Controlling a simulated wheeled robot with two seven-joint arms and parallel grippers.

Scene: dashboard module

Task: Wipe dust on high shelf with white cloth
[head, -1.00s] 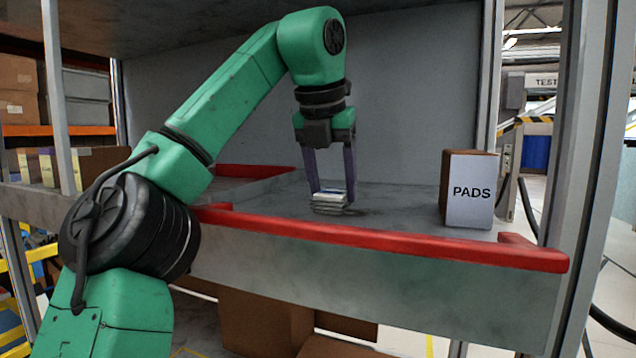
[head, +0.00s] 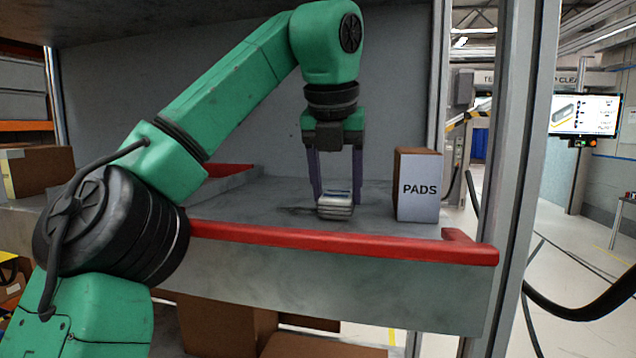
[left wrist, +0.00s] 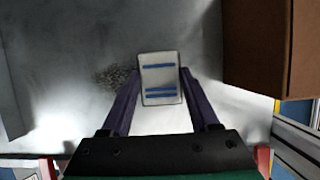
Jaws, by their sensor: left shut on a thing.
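The white cloth (head: 336,204) is a small folded pad; in the left wrist view (left wrist: 160,78) it shows blue stripes. My left gripper (head: 337,190) is shut on it, with one dark finger on each side, pointing down. The cloth is at the surface of the grey shelf (head: 270,200); I cannot tell whether it presses on it. A dark speckled dust patch (left wrist: 117,77) lies on the shelf just left of the cloth in the left wrist view. My right gripper is not in view.
A brown box labelled PADS (head: 419,186) stands on the shelf, close to the right of my left gripper. A red lip (head: 340,242) runs along the shelf's front edge. A grey upright post (head: 515,180) stands at right.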

